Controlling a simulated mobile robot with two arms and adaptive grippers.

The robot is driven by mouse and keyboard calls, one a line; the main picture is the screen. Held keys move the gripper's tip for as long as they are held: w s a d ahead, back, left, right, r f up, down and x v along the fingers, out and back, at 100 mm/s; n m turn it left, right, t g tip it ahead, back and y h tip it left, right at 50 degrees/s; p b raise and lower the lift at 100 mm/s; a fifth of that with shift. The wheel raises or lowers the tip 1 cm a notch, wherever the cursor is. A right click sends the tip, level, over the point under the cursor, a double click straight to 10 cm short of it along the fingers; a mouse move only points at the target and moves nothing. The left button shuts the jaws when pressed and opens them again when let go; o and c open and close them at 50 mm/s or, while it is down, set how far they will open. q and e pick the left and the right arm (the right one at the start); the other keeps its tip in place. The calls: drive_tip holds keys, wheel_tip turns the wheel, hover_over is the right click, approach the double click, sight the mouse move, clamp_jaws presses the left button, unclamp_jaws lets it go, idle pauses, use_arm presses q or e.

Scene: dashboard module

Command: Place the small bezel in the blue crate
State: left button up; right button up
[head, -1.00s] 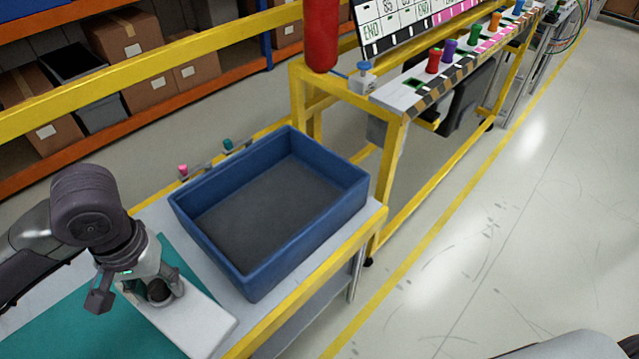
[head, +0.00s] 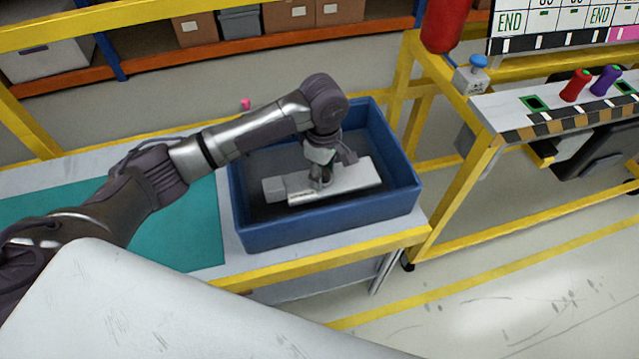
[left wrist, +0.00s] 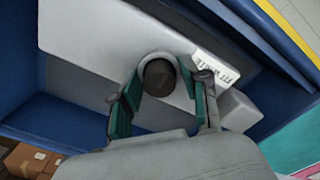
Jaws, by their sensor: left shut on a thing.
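The small bezel (head: 352,179) is a flat, light grey piece with a smaller block at its left end. It is inside the outline of the blue crate (head: 330,226) in the head view. My left gripper (head: 321,184) is above it and shut on its round dark-topped knob. In the left wrist view the bezel (left wrist: 100,50) spans between the crate's blue walls, with the gripper's fingers (left wrist: 160,98) on either side of the knob. A printed label shows beside the knob. I cannot tell whether the bezel touches the crate floor. My right gripper is not in view.
The crate stands on a yellow-edged table beside a teal mat (head: 190,230). A yellow-framed station with red (head: 575,85) and purple (head: 605,80) handles stands at right. A red cylinder (head: 443,25) hangs near it. Shelves with boxes are behind.

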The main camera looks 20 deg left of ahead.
sight(324, 171)
use_arm(q)
wheel_tip(324, 171, down, 3)
drive_tip(key=shift+w+d+f, duration=0.1)
drive_tip(key=shift+w, duration=0.05)
drive_tip(key=shift+f, duration=1.8)
drive_tip(key=shift+f, duration=0.1)
drive_tip(key=o, duration=1.3)
wheel_tip(324, 171, up, 12)
drive_tip(key=shift+r, duration=0.15)
